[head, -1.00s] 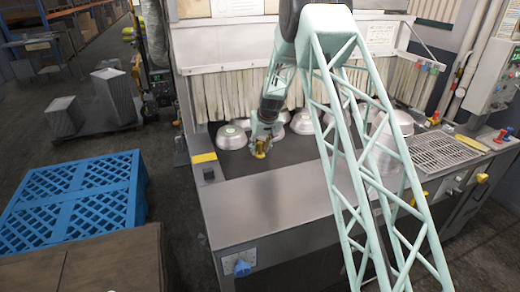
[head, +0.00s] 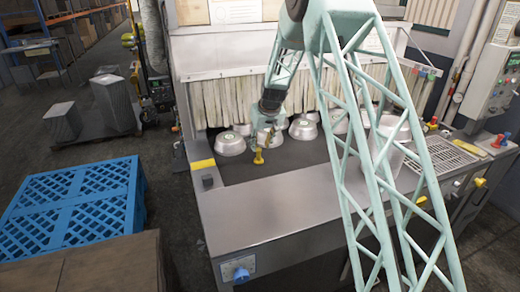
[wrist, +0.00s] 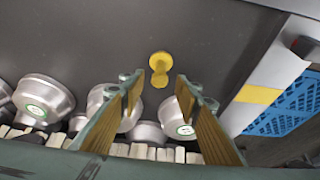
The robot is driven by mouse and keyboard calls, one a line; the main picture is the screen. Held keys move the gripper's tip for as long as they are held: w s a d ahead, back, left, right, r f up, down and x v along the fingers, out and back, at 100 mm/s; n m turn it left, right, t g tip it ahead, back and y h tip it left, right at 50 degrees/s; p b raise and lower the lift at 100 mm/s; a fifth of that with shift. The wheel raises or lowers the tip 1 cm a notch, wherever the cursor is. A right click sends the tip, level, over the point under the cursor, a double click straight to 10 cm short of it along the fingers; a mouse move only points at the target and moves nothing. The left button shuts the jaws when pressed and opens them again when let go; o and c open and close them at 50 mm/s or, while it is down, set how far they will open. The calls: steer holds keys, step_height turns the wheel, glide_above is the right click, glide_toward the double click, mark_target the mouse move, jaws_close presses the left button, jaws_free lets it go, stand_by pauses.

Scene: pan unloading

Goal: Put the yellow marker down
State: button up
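The yellow marker (head: 259,157) stands upright on the dark work surface (head: 300,152), close to the row of pans. It also shows in the wrist view (wrist: 160,66), just beyond my fingertips and apart from them. My gripper (wrist: 158,90) is open and empty, with a wide gap between its two fingers. In the head view my gripper (head: 270,135) is just behind and above the marker and partly hides a pan.
Several upturned metal pans, one here (head: 229,144) and another here (head: 303,129), stand along the strip curtain (head: 228,103). A blue pallet (head: 70,205) is on the floor at left. The front metal ledge (head: 270,205) is clear.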

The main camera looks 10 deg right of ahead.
steer(key=shift+v, duration=2.1)
